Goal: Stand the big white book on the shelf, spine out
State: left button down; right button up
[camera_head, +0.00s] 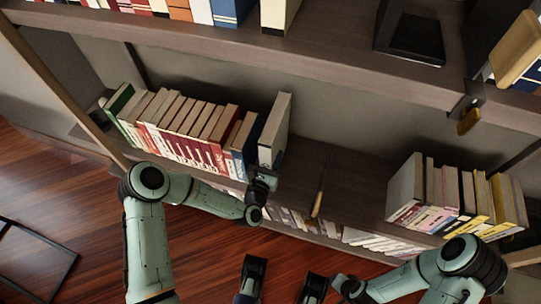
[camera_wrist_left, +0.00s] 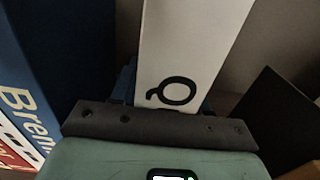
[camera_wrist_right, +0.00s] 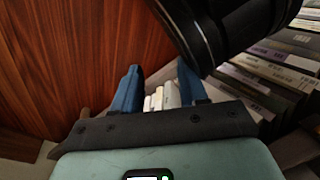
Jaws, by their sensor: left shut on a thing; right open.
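The big white book (camera_head: 275,131) stands on the middle shelf (camera_head: 349,185) at the right end of a row of books, leaning slightly. My left gripper (camera_head: 264,182) is shut on its lower front part. In the left wrist view the white spine (camera_wrist_left: 192,45) faces me, with a black mark low on it, between the blue fingers. The book's bottom edge is hidden by the gripper. My right gripper (camera_wrist_right: 158,92) is open and empty, low in front of the shelves; in the head view its fingertips are hard to make out.
A dark blue book (camera_head: 245,140) stands just left of the white book. To its right is a thin bookend with a wooden edge (camera_head: 318,203), then bare shelf. More books (camera_head: 450,200) stand at the far right. The upper shelf (camera_head: 330,65) overhangs. Low books (camera_head: 375,240) fill the shelf below.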

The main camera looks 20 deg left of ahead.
pick_arm(q)
jog(key=shift+w+r, duration=0.1)
jog(key=shift+r, duration=0.15)
pick_arm(e)
jog(key=shift+f, duration=0.1)
pick_arm(q)
jog(key=shift+c, duration=2.4)
grip_release()
jog(key=s+p, duration=0.2)
jog(key=s, duration=1.1)
jog(key=shift+s+a+f, duration=0.2)
jog(key=shift+s+f, duration=0.1)
pick_arm(e)
jog(key=shift+t, duration=0.5)
jog(key=w+r, duration=0.1)
jog(key=r, duration=0.1)
jog(key=w+r, duration=0.1)
jog(key=r, duration=0.1)
jog(key=shift+w+a, duration=0.3)
jog(key=shift+a, duration=0.1)
